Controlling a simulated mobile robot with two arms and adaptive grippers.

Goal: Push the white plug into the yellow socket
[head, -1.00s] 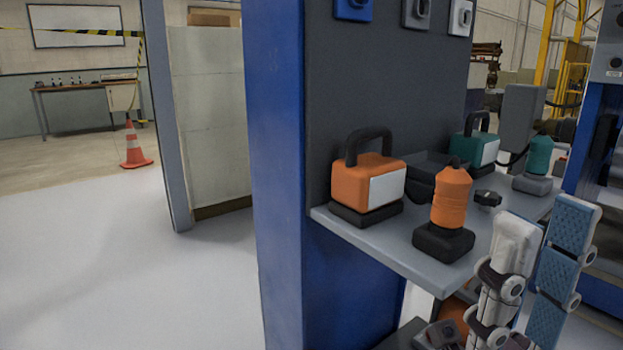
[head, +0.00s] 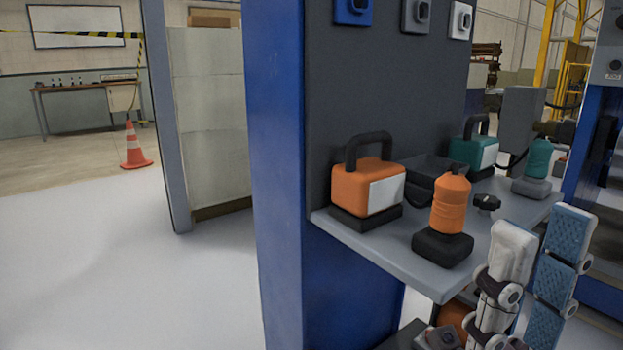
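No white plug and no yellow socket can be made out in the head view. A blue socket (head: 352,10), a grey socket (head: 416,14) and a white socket (head: 460,19) are on the dark panel at the top, partly cut off by the frame. My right gripper (head: 541,232) is at the lower right, in front of the shelf's right end. Its fingers, one with a white back and one showing blue textured pads, stand apart. I see nothing between them. My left gripper is out of view.
The grey shelf (head: 375,240) holds an orange lantern-like box (head: 362,188), an orange bottle-shaped item (head: 449,204), a dark tray (head: 432,168), a black knob (head: 487,202) and two teal items. A blue post (head: 280,190) stands left of it.

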